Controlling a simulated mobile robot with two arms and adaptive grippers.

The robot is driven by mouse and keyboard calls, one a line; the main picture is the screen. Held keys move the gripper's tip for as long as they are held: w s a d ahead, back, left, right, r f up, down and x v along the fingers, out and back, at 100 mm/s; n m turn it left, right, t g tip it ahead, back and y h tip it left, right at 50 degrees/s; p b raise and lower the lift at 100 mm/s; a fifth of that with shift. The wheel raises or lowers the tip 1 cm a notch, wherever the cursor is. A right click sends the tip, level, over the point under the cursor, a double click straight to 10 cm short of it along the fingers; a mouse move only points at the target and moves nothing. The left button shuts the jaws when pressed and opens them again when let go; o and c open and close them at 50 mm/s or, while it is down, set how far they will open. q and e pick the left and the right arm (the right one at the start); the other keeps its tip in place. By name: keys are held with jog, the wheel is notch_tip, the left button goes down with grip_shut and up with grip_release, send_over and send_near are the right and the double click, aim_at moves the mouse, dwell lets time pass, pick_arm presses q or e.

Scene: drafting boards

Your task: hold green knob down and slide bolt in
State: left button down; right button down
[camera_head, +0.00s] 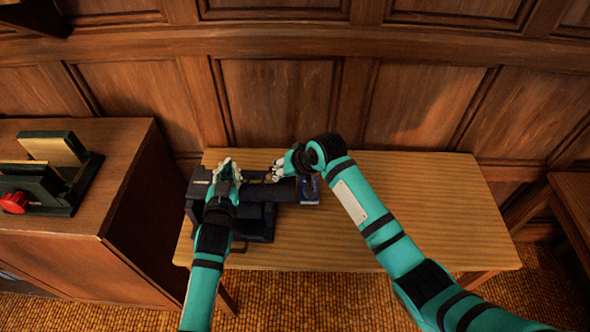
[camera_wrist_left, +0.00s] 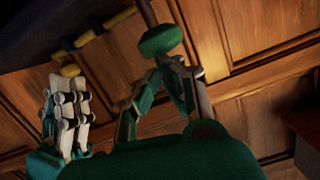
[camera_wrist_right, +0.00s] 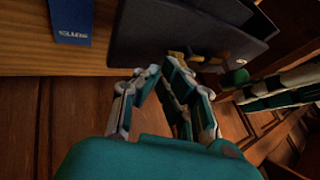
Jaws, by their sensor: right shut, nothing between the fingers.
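The dark latch housing (camera_head: 258,224) stands at the left of the table; part of it shows in the right wrist view (camera_wrist_right: 145,30). The green knob (camera_wrist_left: 160,40) is round, just past the fingertips of my left gripper (camera_wrist_left: 165,68), which look shut; I cannot tell if they touch it. The knob also shows in the right wrist view (camera_wrist_right: 236,77). The brass bolt (camera_wrist_left: 72,69) lies beside the housing and shows in the right wrist view (camera_wrist_right: 195,57). My right gripper (camera_wrist_right: 157,72) is shut and empty, its tips close to the bolt's end.
A blue labelled box (camera_head: 309,192) lies right of the housing. The wooden table (camera_head: 440,215) is bare on its right side. A cabinet (camera_head: 75,225) at the left carries a dark green device with a red knob (camera_head: 14,202). A panelled wall (camera_head: 420,100) stands behind.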

pick_arm(q)
jog(key=shift+s+a+f, duration=0.1)
jog(key=shift+f, duration=0.3)
pick_arm(e)
jog(key=s+d+r, duration=0.4)
jog(key=d+r, duration=0.4)
jog(key=shift+s+d, duration=0.15)
jog(key=shift+d, duration=0.15)
pick_arm(q)
jog(key=shift+r, duration=0.1)
pick_arm(e)
jog(key=shift+r, duration=0.1)
